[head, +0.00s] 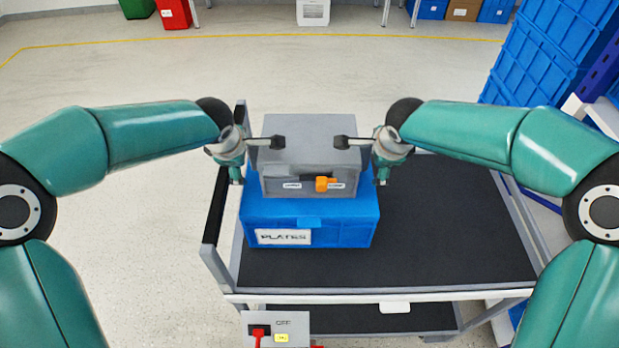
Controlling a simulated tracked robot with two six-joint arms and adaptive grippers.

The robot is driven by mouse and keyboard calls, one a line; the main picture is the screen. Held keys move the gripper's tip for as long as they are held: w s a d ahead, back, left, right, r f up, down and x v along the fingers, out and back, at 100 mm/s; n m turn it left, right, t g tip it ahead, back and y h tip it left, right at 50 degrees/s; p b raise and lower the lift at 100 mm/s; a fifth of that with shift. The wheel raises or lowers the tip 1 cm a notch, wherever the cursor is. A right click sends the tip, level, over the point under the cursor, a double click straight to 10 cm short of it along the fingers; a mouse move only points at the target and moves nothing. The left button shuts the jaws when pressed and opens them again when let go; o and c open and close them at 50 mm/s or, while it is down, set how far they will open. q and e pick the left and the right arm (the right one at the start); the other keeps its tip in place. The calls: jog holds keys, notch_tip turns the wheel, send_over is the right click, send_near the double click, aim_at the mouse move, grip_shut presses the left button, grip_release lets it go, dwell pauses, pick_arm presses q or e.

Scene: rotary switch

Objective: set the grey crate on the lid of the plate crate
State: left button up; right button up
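The grey crate (308,158) has pale labels and an orange part on its front. It appears to sit level on the lid of the blue plate crate (345,222), which is marked PLATES; I cannot tell whether there is a thin gap. My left gripper (236,177) points down beside the grey crate's left side. My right gripper (382,176) points down beside its right side. The fingers are small and partly hidden, so I cannot tell whether they hold the crate's sides or stand clear.
The plate crate stands at the left of a cart's black top (450,215), whose right part is clear. A grey box (290,320) marked OFF with a red part is at the cart's near end. Stacked blue crates (545,60) are at the right.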

pick_arm(q)
jog(key=shift+r, duration=0.15)
jog(key=v, duration=1.1)
jog(key=shift+s+r, duration=0.15)
jog(key=shift+r, duration=0.1)
pick_arm(e)
jog(key=v, duration=1.2)
jog(key=shift+f, duration=0.1)
